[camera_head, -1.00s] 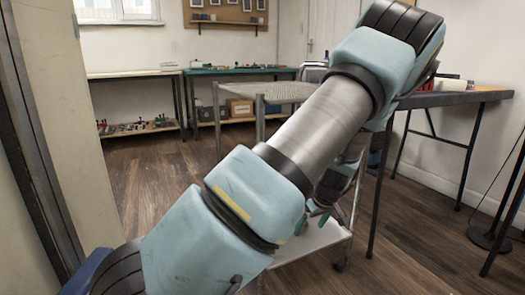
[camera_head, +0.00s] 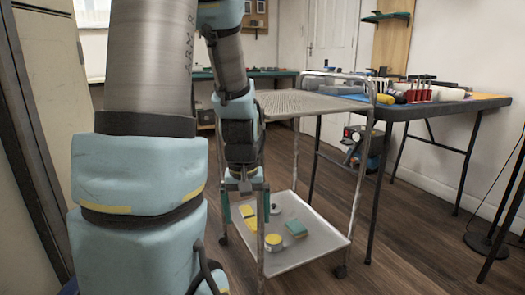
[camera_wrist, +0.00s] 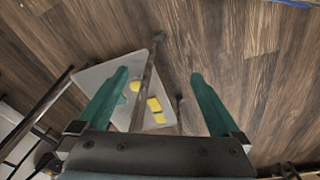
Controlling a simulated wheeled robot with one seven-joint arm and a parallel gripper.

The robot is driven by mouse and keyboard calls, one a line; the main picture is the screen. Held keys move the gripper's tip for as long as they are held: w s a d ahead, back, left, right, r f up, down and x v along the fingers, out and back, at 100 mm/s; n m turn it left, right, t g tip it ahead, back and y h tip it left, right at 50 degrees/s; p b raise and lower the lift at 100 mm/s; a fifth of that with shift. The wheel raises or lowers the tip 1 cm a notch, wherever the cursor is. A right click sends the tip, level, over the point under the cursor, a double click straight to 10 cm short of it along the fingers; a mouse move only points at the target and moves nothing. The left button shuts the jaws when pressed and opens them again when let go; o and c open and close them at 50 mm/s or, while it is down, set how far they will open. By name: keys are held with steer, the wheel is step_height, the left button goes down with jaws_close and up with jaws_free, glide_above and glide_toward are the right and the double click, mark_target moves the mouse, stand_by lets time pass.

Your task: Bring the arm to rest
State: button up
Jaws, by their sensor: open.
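My arm (camera_head: 152,70) rises at the left of the head view and bends down at the middle, with light blue joints and grey metal links. My gripper (camera_head: 246,212) hangs with its green fingers pointing down, beside the left side of a metal cart. The fingers are apart. In the wrist view my gripper (camera_wrist: 160,75) is open, with nothing between its fingertips and the wood floor and the cart's lower shelf beyond. I cannot tell the exact gap between gripper and cart.
The cart has an upper shelf (camera_head: 310,103) and a lower shelf (camera_head: 310,255) holding yellow things (camera_head: 273,241) and a green block (camera_head: 296,228). A dark table (camera_head: 440,107) with tools stands at the right. Another bench (camera_head: 275,74) is at the back. Open floor (camera_head: 420,235) lies at right.

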steer(key=s+a+r+m, duration=0.1)
steer(key=s+a+r, duration=0.2)
steer(key=s, duration=0.1)
step_height(320, 180, up, 38)
steer(key=p, duration=3.8)
steer(key=shift+w+p, duration=0.15)
steer(key=shift+p, duration=0.15)
